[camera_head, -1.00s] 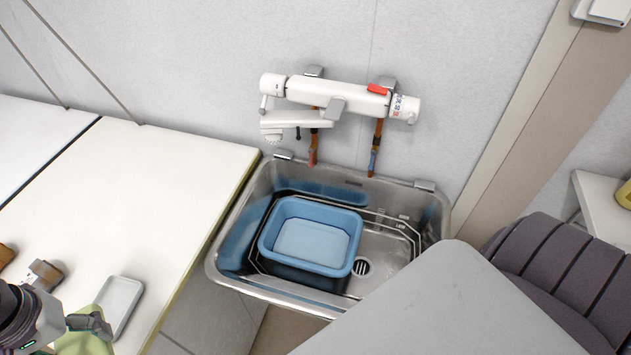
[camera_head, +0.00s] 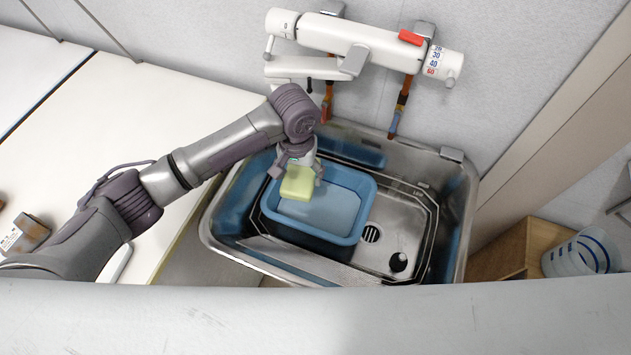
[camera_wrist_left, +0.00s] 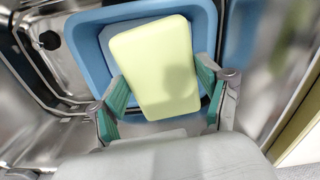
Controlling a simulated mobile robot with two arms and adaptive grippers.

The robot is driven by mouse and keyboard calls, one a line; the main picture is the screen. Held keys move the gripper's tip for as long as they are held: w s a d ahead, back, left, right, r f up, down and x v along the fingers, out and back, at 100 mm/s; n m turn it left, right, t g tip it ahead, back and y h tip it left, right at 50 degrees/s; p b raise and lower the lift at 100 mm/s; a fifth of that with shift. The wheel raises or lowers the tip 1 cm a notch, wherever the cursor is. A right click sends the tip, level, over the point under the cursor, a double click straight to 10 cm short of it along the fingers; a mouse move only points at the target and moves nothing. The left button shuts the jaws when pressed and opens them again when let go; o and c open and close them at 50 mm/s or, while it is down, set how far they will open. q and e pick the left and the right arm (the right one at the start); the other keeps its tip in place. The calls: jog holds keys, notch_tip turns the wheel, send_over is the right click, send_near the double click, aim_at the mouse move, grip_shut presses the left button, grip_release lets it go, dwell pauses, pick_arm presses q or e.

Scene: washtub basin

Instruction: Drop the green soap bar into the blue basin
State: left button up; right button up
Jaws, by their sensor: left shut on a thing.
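The green soap bar (camera_head: 297,183) is pale yellow-green and is held by my left gripper (camera_head: 296,173) over the left part of the blue basin (camera_head: 343,238). In the left wrist view the soap bar (camera_wrist_left: 156,66) sits between the green finger pads of my left gripper (camera_wrist_left: 165,97), shut on its sides. The blue basin (camera_wrist_left: 88,32) lies behind the soap in that view. The basin stands in the metal sink. I cannot tell the exact height of the soap above the basin. My right gripper is not in view.
The steel sink (camera_head: 457,205) surrounds the basin, with a drain at right. A white faucet (camera_head: 365,42) hangs on the wall above. The white counter (camera_head: 150,120) is at left, with a brown-and-grey block (camera_head: 25,233). A clear striped container (camera_head: 582,254) stands at lower right.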

aim_at(313, 175)
pick_arm(q)
jog(key=shift+m, duration=0.5)
jog(key=d+f, duration=0.1)
jog(key=f, duration=0.1)
jog(key=d+f, duration=0.2)
jog(key=shift+w, duration=0.2)
notch_tip(313, 175, down, 6)
jog(key=b, duration=0.8)
jog(key=shift+r, duration=0.1)
jog(key=o, duration=1.3)
notch_tip(313, 175, up, 12)
jog(key=shift+r, duration=0.1)
